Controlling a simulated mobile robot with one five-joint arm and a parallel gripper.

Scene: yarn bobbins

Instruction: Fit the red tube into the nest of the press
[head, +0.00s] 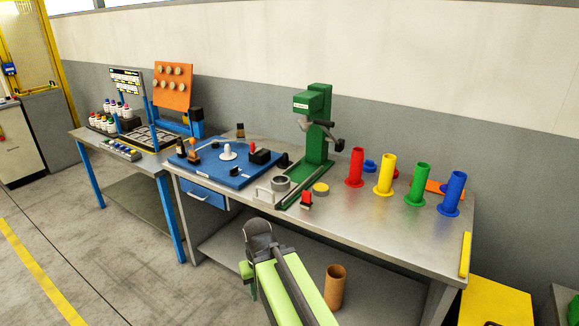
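The red tube (354,168) stands upright on its wide foot on the steel bench, at the left end of a row of coloured tubes. The green press (318,128) stands to its left at the back, with a dark handle on its right side. I cannot clearly make out its nest; a grey ring (281,183) sits at the front left of the press foot. My arm reaches up from the bottom edge, and its dark end (258,232) is in front of the bench, well apart from the red tube. I cannot make out gripper fingers there.
Yellow (385,175), green (416,185) and blue (453,195) tubes stand right of the red one. A small red block (306,199) and yellow disc (321,189) lie before the press. A blue fixture board (215,178) fills the left.

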